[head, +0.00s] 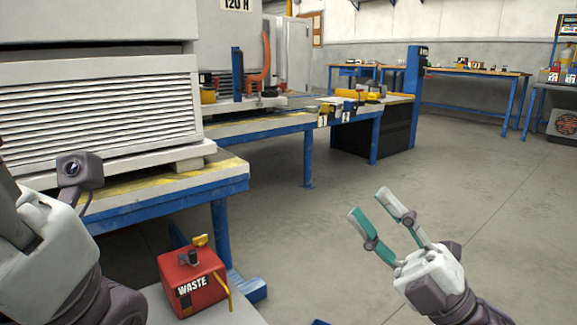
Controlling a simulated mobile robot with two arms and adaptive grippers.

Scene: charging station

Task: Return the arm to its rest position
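My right gripper (381,217) is at the lower right, over open floor. Its two fingers stand apart, with nothing between them. My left arm comes in at the lower left edge, and its fingers are outside the picture. A small camera on it faces this way.
A red box marked WASTE (193,280) stands on a light surface (215,313) at the bottom. A blue-framed workbench (160,194) with a large louvred cabinet (100,105) is on the left. More benches (475,73) line the back. The grey floor (330,230) in the middle is clear.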

